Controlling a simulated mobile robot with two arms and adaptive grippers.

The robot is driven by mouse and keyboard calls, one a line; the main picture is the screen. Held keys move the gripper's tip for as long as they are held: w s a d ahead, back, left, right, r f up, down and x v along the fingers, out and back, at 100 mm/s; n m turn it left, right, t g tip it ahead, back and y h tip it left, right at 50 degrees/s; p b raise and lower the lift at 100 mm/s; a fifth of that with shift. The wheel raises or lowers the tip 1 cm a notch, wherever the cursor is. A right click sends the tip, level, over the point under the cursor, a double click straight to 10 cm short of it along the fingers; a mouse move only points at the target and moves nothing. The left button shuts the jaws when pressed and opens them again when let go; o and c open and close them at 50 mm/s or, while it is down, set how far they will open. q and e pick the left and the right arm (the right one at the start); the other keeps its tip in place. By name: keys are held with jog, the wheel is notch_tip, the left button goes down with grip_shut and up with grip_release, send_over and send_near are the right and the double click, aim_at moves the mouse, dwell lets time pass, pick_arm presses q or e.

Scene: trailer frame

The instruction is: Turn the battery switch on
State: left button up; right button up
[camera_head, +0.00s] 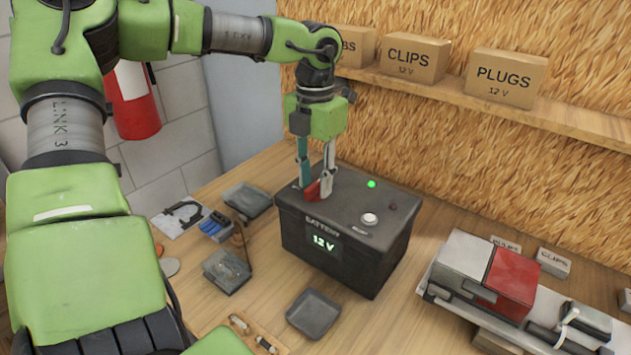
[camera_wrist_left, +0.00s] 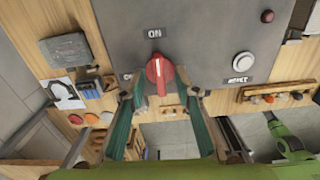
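The dark battery box (camera_head: 345,255) stands on the wooden bench with a lit "12 V" display on its front. Its red switch knob (camera_head: 312,191) is on the top face. In the left wrist view the knob (camera_wrist_left: 160,72) lines up with the "ON" label (camera_wrist_left: 155,33). A second label left of the knob is partly hidden. A green lamp (camera_head: 371,184) on the box is lit. A dark red lamp (camera_head: 391,207) looks unlit. My left gripper (camera_head: 317,184) points down at the knob, its fingers apart on either side of it.
A white button (camera_head: 369,219) is on the box top. Small trays (camera_head: 313,312) and tools lie left and in front. A grey and red unit (camera_head: 510,280) stands at the right. A shelf (camera_head: 490,100) with labelled boxes (camera_head: 505,78) runs along the back wall.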

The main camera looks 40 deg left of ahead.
pick_arm(q)
jog(key=shift+r+p, duration=1.45)
jog(key=shift+r, duration=1.4)
jog(key=shift+f, duration=0.1)
